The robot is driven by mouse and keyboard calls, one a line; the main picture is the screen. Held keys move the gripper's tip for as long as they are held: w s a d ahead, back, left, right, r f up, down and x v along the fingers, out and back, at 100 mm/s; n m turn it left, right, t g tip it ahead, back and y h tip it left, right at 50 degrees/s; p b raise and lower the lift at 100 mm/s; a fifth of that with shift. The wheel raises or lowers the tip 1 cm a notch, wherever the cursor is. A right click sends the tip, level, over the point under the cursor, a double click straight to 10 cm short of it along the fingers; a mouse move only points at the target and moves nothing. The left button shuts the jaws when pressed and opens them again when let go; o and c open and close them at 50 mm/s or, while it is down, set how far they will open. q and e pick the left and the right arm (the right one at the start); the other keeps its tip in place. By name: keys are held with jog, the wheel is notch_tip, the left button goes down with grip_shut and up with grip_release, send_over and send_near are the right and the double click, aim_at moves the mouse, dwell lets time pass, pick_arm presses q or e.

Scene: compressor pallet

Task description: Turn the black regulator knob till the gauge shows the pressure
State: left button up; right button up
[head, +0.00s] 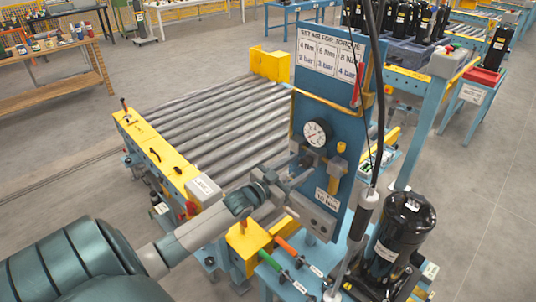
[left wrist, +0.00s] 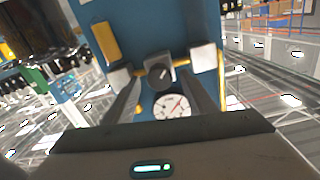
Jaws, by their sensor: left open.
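The black regulator knob (left wrist: 159,75) shows in the left wrist view, just beyond my fingertips and between them. The round white pressure gauge (head: 316,133) is on the blue panel (head: 330,95). It also shows in the left wrist view (left wrist: 172,106), partly cut off by my gripper body. The needle is visible, but its reading is too small to tell. My left gripper (head: 296,170) is open at the panel below the gauge, its fingers on either side of the knob. I cannot tell whether they touch it. The right gripper is out of view.
A label sheet (head: 325,57) with torque and bar values is at the panel's top. A roller conveyor (head: 205,120) lies behind left. A black compressor (head: 404,228) stands at right. Green and orange-handled tools (head: 285,245) lie in front. A cable hangs beside the panel.

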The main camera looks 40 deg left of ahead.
pick_arm(q)
jog(key=s+a+b, duration=0.1)
jog(key=s+b, duration=0.4)
jog(key=s, duration=1.1)
jog(key=shift+s+a, duration=0.15)
jog(key=shift+a, duration=0.25)
